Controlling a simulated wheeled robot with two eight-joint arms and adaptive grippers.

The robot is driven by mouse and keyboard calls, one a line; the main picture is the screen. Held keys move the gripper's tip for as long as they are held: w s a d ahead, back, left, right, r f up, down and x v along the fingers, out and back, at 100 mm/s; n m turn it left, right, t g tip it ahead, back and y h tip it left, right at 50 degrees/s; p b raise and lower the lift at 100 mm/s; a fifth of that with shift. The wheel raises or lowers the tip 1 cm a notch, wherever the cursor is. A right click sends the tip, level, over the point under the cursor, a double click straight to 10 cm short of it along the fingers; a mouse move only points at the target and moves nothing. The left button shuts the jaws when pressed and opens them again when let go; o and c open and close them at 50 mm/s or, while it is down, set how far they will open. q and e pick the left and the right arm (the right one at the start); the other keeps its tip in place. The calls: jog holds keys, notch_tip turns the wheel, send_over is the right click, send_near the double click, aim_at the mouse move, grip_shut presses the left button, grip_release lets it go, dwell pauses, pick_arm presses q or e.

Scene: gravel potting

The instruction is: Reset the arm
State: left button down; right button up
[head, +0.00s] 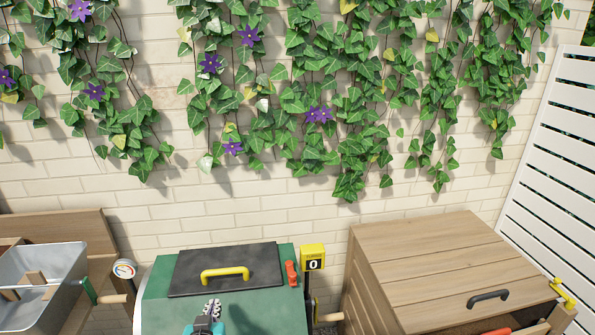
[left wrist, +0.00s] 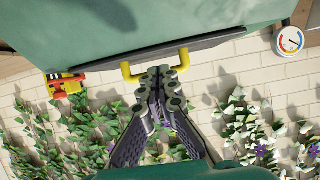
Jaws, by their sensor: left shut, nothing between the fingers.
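My left gripper (head: 212,308) shows at the bottom of the head view, in front of the green bin with the dark lid. In the left wrist view my left gripper (left wrist: 162,78) has its fingers together with nothing between them. The yellow handle (head: 225,273) on the dark lid (head: 262,262) lies just beyond the fingertips in the head view. The handle also shows in the left wrist view (left wrist: 130,73), partly hidden behind the fingers. I cannot tell whether they touch. My right gripper is in neither view.
The green bin (head: 285,312) carries a red clip (head: 291,273). A metal tub (head: 65,270) stands left; a wooden box (head: 420,255) stands right. An ivy-covered brick wall (head: 200,215) closes the back.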

pick_arm(q)
jog(key=s+d+m+g+h, duration=0.1)
jog(key=s+d+g, duration=0.2)
jog(key=s, duration=0.4)
jog(key=s+d+m+g+h, duration=0.1)
jog(key=s+d+g, duration=0.2)
jog(key=s, duration=0.4)
jog(key=shift+s+d+h, duration=0.2)
jog(key=shift+d+h, duration=0.2)
jog(key=shift+d, duration=0.1)
